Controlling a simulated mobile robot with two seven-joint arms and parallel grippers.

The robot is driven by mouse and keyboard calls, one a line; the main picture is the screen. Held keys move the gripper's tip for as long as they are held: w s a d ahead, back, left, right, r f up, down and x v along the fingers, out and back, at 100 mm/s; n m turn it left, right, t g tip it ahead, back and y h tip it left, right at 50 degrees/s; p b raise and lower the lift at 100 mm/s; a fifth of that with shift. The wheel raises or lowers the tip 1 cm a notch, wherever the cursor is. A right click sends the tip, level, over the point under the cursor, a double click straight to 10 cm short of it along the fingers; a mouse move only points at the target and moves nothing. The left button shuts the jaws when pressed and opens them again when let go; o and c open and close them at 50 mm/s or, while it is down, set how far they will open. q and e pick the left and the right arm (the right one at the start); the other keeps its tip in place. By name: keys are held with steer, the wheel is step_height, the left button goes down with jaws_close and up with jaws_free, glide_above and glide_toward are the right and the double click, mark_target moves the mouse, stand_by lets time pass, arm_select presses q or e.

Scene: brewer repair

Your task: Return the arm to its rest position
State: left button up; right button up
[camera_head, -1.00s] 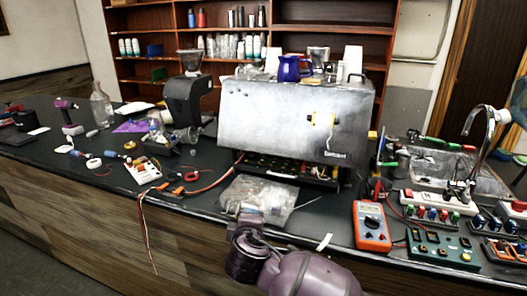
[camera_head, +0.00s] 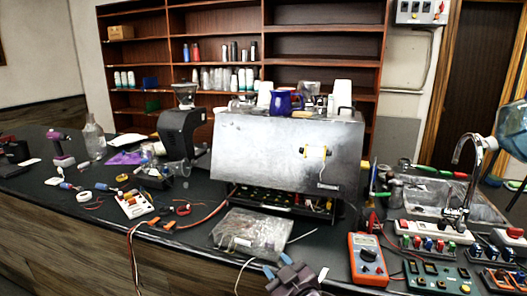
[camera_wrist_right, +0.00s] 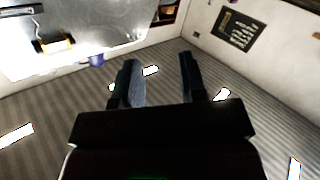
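My right gripper (camera_head: 278,264) shows at the bottom edge of the head view, in front of the counter's near edge. In the right wrist view its two dark fingers (camera_wrist_right: 158,75) stand apart with nothing between them. Most of my right arm is below the picture. My left gripper is in neither view. The silver brewer (camera_head: 275,150) stands on the counter behind the right gripper, with its lower front open and inner parts showing. A clear plastic bag (camera_head: 247,230) lies between the brewer and the gripper.
An orange multimeter (camera_head: 368,260) lies right of the gripper, beside a green circuit panel (camera_head: 435,276). A white power strip (camera_head: 132,204) and loose wires lie to the left. A blue mug (camera_head: 285,101) stands on the brewer. A tap (camera_head: 462,165) rises at the right.

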steer(key=s+d+f+m+g+h, duration=0.3)
steer(key=s+d+f+m+h, duration=0.4)
steer(key=s+d+f, duration=1.5)
steer(key=s+d+m, duration=0.1)
steer(key=s+d, duration=0.1)
steer(key=s, duration=0.1)
steer(key=shift+d+f+h, duration=0.15)
steer(key=shift+f+h, duration=0.15)
